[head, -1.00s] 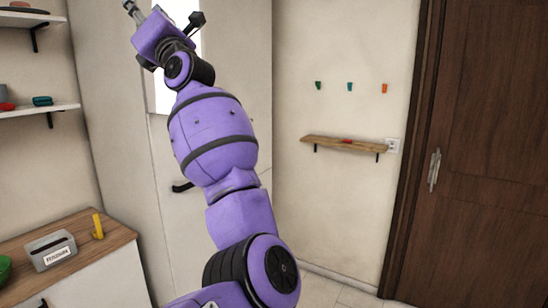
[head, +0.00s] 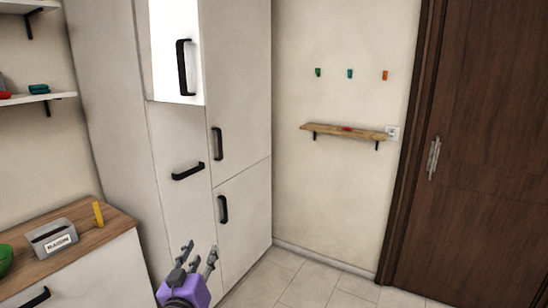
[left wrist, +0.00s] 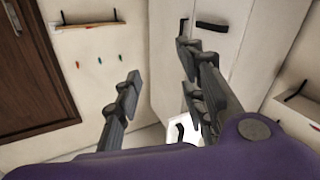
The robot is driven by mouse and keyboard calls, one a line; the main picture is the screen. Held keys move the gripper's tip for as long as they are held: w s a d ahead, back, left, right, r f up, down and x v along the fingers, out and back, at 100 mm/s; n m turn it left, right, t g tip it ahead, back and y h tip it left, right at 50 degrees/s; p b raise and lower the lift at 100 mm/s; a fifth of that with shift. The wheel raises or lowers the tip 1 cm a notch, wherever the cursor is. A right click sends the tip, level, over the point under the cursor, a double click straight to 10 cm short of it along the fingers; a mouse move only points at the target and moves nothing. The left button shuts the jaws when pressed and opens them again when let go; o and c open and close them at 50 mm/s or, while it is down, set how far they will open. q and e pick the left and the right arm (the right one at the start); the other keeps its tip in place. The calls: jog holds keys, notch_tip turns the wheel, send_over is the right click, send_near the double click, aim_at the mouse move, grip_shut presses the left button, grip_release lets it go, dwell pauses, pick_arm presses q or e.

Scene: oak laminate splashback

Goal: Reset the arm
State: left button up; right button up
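My left gripper (head: 198,256) is low in the head view, at the bottom edge, in front of the tall white cabinet. It is purple with dark grey fingers. In the left wrist view the fingers of my left gripper (left wrist: 160,85) stand wide apart with nothing between them. Most of the left arm is out of the head view. My right gripper shows in neither view.
The tall cabinet (head: 240,90) has several black handles, and its upper left panel (head: 166,50) is bright white. A counter (head: 112,225) with a grey labelled box (head: 52,238) stands left. A wooden shelf (head: 345,131), coloured hooks and a brown door (head: 480,150) are right. The tiled floor (head: 300,280) is clear.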

pick_arm(q)
jog(key=s+f+m+g, duration=0.3)
jog(key=s+f+g, duration=0.2)
jog(key=s+f, duration=1.45)
jog(key=s+f+g, duration=0.2)
jog(key=s+f, duration=0.5)
jog(key=s, duration=0.4)
jog(key=s+f+g, duration=0.2)
jog(key=s+f, duration=0.5)
jog(key=s, duration=0.4)
jog(key=shift+s+a+n+g+y, duration=0.15)
jog(key=shift+a+n+g+y, duration=0.15)
jog(key=shift+a, duration=0.1)
jog(key=shift+a, duration=0.1)
